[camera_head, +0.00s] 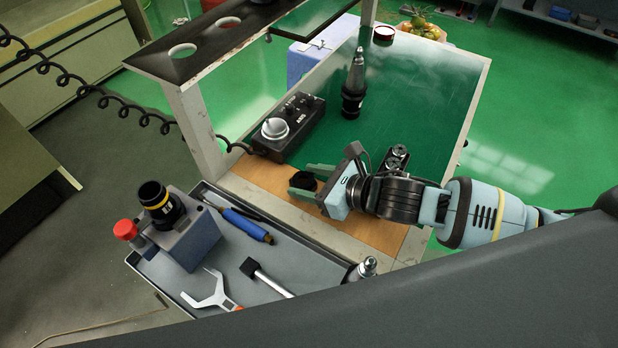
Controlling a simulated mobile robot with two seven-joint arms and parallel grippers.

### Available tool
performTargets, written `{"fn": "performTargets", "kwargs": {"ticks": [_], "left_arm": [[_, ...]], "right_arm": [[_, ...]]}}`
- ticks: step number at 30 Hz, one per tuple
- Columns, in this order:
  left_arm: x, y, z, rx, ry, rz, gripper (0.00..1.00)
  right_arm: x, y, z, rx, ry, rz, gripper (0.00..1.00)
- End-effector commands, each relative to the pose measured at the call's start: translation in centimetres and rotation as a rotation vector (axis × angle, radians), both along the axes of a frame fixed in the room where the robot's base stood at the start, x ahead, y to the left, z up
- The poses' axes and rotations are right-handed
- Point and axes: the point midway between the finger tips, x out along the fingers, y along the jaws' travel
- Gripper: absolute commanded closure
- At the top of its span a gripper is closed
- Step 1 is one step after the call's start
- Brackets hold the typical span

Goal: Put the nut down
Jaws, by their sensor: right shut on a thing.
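My right gripper (308,182) comes in from the right over the wooden front strip (262,178) of the cart top. Its two green fingers are shut on a dark round nut (302,181). The nut is at the left end of the gripper, partly hidden by the near finger. I cannot tell whether it touches the wood or hangs just above it. My left gripper is not in view.
A black control box (290,128) stands just behind the gripper. A tool holder (354,88) stands upright on the green top (420,100). The lower grey tray (185,285) holds a grey block (190,240), a spanner (212,292) and other tools. Free green surface lies right of the holder.

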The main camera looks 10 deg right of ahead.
Motion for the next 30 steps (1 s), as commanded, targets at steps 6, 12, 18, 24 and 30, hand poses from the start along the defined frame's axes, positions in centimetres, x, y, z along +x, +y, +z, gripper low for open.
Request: {"fn": "performTargets", "kwargs": {"ticks": [6, 12, 18, 24, 30], "left_arm": [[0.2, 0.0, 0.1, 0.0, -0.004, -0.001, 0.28], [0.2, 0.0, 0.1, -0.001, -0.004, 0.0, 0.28], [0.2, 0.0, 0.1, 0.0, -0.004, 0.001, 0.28], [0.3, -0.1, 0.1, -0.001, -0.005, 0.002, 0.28], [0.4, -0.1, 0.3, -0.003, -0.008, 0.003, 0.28]], "right_arm": [[0.1, 0.0, 0.2, 0.001, -0.005, 0.0, 0.72], [0.1, 0.0, -0.1, 0.0, -0.003, 0.0, 0.39], [0.1, 0.0, -0.1, 0.0, -0.003, 0.0, 0.25], [0.1, 0.0, 0.0, 0.001, -0.004, 0.0, 0.25], [-0.8, -1.0, 0.7, -0.002, -0.003, -0.002, 0.25]]}}
